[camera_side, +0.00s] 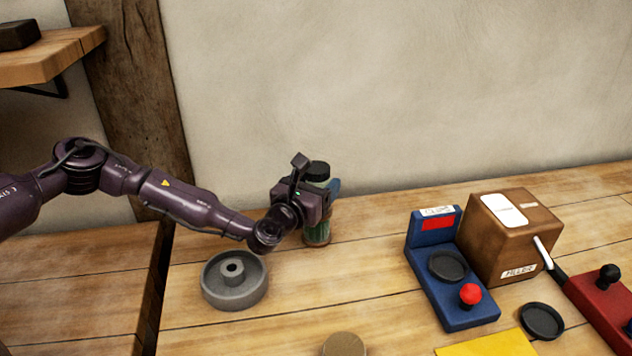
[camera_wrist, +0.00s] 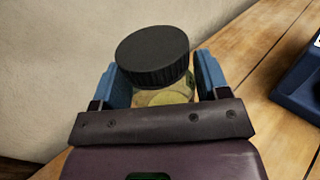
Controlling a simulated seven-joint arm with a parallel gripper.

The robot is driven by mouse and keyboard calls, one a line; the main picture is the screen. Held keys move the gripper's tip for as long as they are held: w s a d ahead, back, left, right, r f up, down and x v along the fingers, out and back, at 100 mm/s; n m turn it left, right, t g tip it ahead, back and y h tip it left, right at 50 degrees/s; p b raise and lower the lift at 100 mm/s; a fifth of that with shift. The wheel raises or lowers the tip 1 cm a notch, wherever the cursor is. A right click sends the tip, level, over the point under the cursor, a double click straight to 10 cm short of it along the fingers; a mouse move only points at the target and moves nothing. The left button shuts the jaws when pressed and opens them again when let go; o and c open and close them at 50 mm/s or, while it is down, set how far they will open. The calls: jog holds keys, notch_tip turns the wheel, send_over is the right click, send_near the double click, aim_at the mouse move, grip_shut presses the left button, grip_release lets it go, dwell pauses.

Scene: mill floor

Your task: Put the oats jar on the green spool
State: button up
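The oats jar has a black lid (camera_side: 317,171), which also shows large in the wrist view (camera_wrist: 152,55). Its pale yellowish clear body (camera_wrist: 165,97) shows below the lid. My gripper (camera_wrist: 164,85) has one blue finger on each side of the jar body, and the body appears to fill the gap. In the side view my gripper (camera_side: 325,190) hides most of the jar. Directly below it is a green piece with a brown base, apparently the green spool (camera_side: 316,232), standing on the table. Whether jar and spool touch is hidden.
A grey round dish with a hub (camera_side: 218,291) stands left of the spool. To the right are a blue device with a red knob (camera_side: 433,290), a brown box (camera_side: 490,245), a red device (camera_side: 600,305), a black dish (camera_side: 541,321) and a yellow sheet (camera_side: 490,345). The table between is clear.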

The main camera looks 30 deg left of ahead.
jog(key=o, duration=0.3)
jog(key=shift+r, duration=0.15)
jog(key=s, duration=1.2)
jog(key=shift+d, duration=0.45)
